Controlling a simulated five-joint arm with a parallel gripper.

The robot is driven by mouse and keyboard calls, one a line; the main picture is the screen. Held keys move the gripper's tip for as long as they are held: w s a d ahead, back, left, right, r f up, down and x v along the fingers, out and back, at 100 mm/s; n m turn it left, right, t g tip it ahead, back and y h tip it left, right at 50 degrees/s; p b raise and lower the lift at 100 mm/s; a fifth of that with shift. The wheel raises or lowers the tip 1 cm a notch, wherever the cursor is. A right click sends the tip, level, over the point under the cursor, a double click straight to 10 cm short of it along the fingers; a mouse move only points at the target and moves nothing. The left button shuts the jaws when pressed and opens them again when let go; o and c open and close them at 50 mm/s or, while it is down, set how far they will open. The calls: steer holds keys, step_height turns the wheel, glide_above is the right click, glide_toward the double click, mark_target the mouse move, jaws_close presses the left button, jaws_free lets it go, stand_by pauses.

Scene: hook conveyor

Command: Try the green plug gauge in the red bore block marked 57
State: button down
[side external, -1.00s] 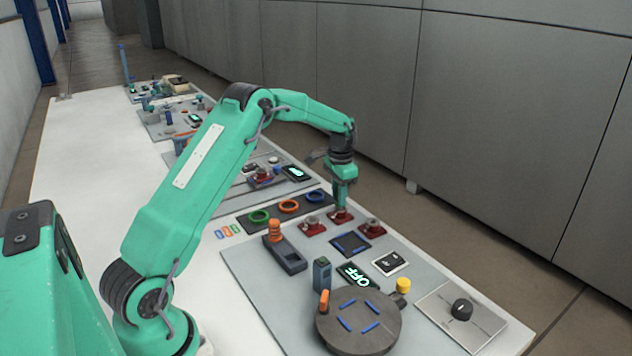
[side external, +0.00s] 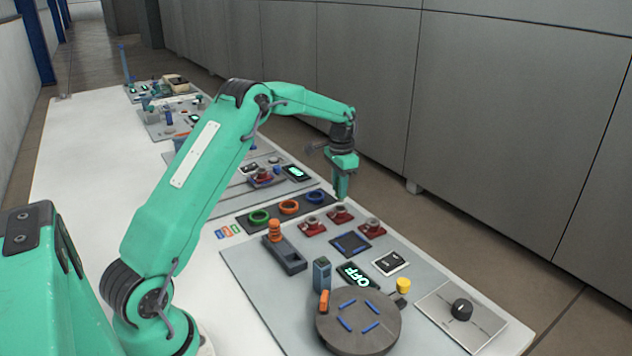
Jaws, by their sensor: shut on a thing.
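My gripper (side external: 341,197) is shut and points down just above and behind the middle red bore block (side external: 340,215). What it holds blends with the teal jaws; it appears to be the green plug gauge, but its outline is too small to make out. The tip looks clear of the block. Two more red bore blocks stand beside it, one to the left (side external: 313,227) and one to the right (side external: 372,227).
A dark rack with a green ring (side external: 259,216), an orange ring (side external: 289,207) and a blue ring (side external: 314,196) lies left of the blocks. In front are a dark square pad (side external: 351,243), an OFF display (side external: 357,274), a round turntable (side external: 358,322) and a black knob (side external: 462,309).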

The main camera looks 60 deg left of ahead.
steer(key=shift+r, duration=0.6)
steer(key=shift+r, duration=0.35)
steer(key=shift+r, duration=0.2)
steer(key=shift+s, duration=0.1)
